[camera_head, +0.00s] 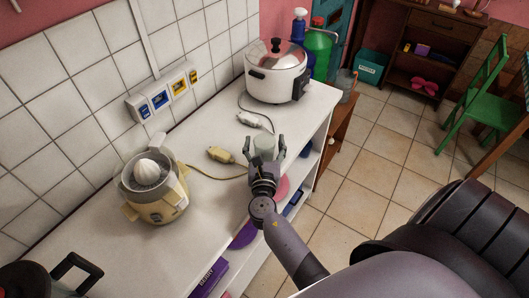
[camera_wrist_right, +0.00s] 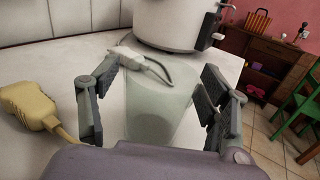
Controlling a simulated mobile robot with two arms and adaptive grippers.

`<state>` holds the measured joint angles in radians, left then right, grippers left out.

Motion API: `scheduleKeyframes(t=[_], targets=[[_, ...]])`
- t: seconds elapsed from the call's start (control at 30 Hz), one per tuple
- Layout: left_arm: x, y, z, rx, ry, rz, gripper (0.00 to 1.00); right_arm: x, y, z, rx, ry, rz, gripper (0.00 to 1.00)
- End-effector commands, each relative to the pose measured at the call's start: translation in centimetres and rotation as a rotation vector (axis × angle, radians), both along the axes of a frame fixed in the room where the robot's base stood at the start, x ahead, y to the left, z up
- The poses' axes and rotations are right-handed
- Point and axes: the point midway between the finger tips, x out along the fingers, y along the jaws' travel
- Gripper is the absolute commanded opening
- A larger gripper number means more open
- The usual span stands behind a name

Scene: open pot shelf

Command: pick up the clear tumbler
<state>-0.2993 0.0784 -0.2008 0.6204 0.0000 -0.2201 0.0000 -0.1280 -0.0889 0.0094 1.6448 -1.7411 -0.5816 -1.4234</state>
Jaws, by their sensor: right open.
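The clear tumbler (camera_head: 265,146) stands on the white counter near its front edge. In the right wrist view the tumbler (camera_wrist_right: 163,108) appears as a pale see-through shape between the fingers, its lower part hidden by my gripper body. My right gripper (camera_head: 264,152) is open, with one finger on each side of the tumbler. My left gripper is not in view.
A white rice cooker (camera_head: 277,72) stands behind the tumbler. A yellow juicer (camera_head: 152,181) and its plug (camera_head: 220,155) lie to the left, and a white plug (camera_head: 250,119) lies just behind. A dark pot (camera_head: 40,281) is at the lower left. Shelves open below the counter.

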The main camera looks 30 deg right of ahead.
Motion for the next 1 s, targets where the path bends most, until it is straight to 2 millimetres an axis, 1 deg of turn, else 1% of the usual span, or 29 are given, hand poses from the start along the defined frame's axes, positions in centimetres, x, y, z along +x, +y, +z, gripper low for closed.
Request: scheduleKeyframes(t=[0.03, 0.07, 0.83, 1.0], targets=[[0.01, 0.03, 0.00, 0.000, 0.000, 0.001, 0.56, -0.02, 0.01, 0.01, 0.000, 0.000, 0.000, 0.69], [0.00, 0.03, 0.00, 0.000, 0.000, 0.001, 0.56, -0.02, 0.01, 0.01, 0.000, 0.000, 0.000, 0.67], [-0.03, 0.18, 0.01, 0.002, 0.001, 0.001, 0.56, -0.04, 0.01, 0.02, -0.001, -0.001, -0.001, 0.15], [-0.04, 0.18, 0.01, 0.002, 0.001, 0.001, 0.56, -0.02, 0.02, 0.08, 0.000, -0.002, 0.000, 0.15]])
